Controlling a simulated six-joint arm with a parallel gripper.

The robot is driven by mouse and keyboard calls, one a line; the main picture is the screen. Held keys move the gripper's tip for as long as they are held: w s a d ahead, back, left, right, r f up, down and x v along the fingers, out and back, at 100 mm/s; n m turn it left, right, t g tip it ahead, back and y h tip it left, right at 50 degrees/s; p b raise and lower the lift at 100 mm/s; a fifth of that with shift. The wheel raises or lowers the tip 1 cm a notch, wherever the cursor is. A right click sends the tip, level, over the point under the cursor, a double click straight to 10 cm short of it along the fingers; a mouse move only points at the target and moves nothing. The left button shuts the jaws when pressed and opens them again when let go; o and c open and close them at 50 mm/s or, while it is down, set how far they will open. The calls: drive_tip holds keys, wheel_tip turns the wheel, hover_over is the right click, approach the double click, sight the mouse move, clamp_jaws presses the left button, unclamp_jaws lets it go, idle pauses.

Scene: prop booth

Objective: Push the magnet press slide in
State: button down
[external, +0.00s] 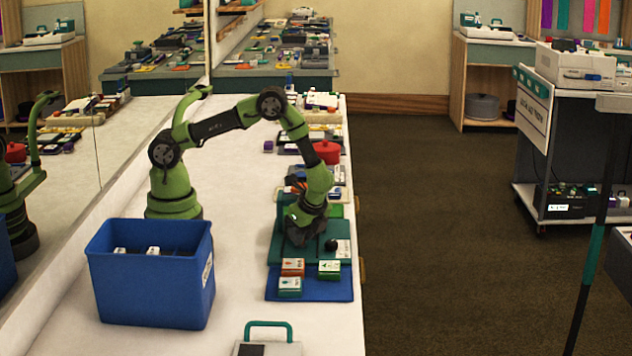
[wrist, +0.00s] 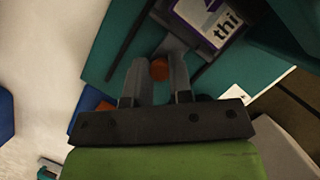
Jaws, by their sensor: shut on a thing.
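The magnet press (external: 310,255) is a teal board with an upright teal part at its left and a black knob (external: 331,245) at its right. It lies on the counter and also fills the upper wrist view (wrist: 115,45). My gripper (external: 300,240) reaches down over the press from above. I cannot tell if that piece belongs to the slide. A purple and white label (wrist: 208,20) lies just beyond the fingers. The slide itself is largely hidden by my gripper.
A blue mat (external: 310,285) lies under the near side of the press, with an orange box (external: 293,266) and green boxes (external: 329,269) on it. A blue bin (external: 150,290) stands to the left. A red pot (external: 327,152) stands behind. White counter is bare between bin and press.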

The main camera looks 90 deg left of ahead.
drive_tip(key=shift+a, duration=1.35)
drive_tip(key=c, duration=1)
unclamp_jaws()
drive_tip(key=v, duration=1)
drive_tip(key=shift+r, duration=0.1)
